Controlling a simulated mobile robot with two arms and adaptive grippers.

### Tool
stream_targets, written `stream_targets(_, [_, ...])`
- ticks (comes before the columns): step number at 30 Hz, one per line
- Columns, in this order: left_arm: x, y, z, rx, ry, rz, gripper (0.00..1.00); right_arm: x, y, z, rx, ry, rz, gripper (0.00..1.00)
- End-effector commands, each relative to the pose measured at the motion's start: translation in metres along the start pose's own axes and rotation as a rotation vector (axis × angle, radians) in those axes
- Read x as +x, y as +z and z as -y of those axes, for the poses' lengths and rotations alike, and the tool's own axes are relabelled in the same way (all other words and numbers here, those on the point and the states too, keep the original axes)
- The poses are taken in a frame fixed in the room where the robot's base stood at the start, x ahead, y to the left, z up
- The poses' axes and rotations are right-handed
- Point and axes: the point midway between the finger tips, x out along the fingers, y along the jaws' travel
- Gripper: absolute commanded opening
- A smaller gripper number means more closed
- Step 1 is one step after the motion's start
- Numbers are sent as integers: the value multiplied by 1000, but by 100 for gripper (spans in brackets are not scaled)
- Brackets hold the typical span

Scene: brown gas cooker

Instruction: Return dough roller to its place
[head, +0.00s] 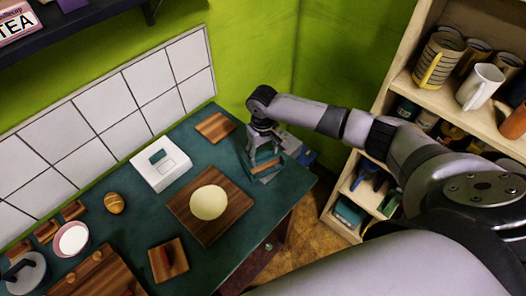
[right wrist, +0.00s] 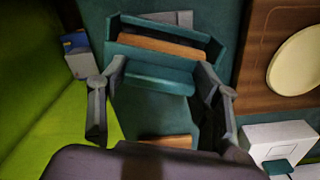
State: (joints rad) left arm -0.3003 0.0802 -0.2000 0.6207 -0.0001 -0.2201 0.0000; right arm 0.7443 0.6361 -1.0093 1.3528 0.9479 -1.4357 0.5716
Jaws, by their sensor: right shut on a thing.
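My right gripper (head: 264,158) is low over the back right of the green table. In the right wrist view its fingers (right wrist: 162,90) stand wide apart, one on each side of a teal and wood-coloured piece (right wrist: 160,48), and it is shut on this. I take this piece to be the dough roller; its round shape does not show clearly. In the head view a wood-coloured strip of it (head: 265,168) shows below the fingers. I cannot tell whether it touches the table. My left gripper is not in view.
A wooden board (head: 178,207) with a pale dough round (head: 208,202) lies left of the gripper. A white scale (head: 160,166) and a small wooden board (head: 216,126) are behind. Shelves with mugs (head: 480,86) stand right. The table's front right is clear.

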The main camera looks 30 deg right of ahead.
Motion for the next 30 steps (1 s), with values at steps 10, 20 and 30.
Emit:
stream_targets(10, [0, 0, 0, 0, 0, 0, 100, -1, 0, 0, -1, -1, 0, 65])
stream_targets(20, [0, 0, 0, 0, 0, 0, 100, 0, 0, 0, -1, 0, 0, 81])
stream_targets(30, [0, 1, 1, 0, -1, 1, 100, -10, 0, 0, -2, -1, 0, 81])
